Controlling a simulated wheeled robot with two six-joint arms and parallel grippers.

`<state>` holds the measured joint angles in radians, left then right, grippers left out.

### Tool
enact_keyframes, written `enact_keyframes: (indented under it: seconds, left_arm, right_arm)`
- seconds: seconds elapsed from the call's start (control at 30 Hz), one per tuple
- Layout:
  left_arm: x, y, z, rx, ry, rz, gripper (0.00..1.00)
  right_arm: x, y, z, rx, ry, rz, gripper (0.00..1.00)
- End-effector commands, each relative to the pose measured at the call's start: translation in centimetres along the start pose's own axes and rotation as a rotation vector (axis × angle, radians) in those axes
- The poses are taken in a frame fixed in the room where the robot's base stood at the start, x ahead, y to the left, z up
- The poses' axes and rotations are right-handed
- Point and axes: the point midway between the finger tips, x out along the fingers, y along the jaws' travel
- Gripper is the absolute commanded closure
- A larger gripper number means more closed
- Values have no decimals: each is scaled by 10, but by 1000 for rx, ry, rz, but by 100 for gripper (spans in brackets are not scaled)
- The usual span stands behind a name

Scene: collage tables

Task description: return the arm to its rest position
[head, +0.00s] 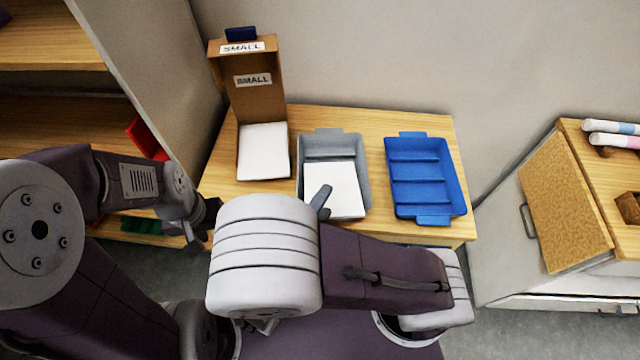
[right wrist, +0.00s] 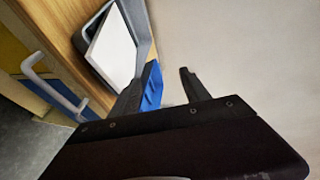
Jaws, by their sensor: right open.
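My right arm crosses the middle of the head view, and its white and purple links hide most of its gripper. One grey finger of my right gripper (head: 322,197) shows in front of the grey tray (head: 354,150). In the right wrist view the two dark fingers of this gripper (right wrist: 160,77) stand apart with nothing held between them. My left arm comes in from the left.
The wooden table (head: 350,117) carries a tall cardboard box (head: 247,88) marked SMALL, a white block (head: 263,151), and the grey tray with a white sheet (head: 334,190). A blue compartment tray (head: 420,175) stands at right. A cabinet with a corkboard (head: 563,205) is farther right; shelves stand left.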

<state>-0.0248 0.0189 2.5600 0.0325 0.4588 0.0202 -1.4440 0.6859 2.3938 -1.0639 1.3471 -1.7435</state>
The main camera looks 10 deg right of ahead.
Motion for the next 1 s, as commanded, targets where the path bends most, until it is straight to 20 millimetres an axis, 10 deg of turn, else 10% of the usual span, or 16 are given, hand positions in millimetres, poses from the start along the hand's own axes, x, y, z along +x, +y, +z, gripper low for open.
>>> enact_keyframes:
  seconds: [0.37,0.57,0.77,1.0]
  left_arm:
    - [0,0,0,0,0,0,64]
    - [0,0,0,0,0,0,64]
    - [0,0,0,0,0,0,64]
    - [0,0,0,0,0,0,64]
  right_arm:
    - [29,-11,-18,66,136,29,45]
    - [87,-34,-116,392,624,152,45]
    - [68,8,-195,1134,1216,232,45]
    - [48,42,-163,2246,1857,-79,45]
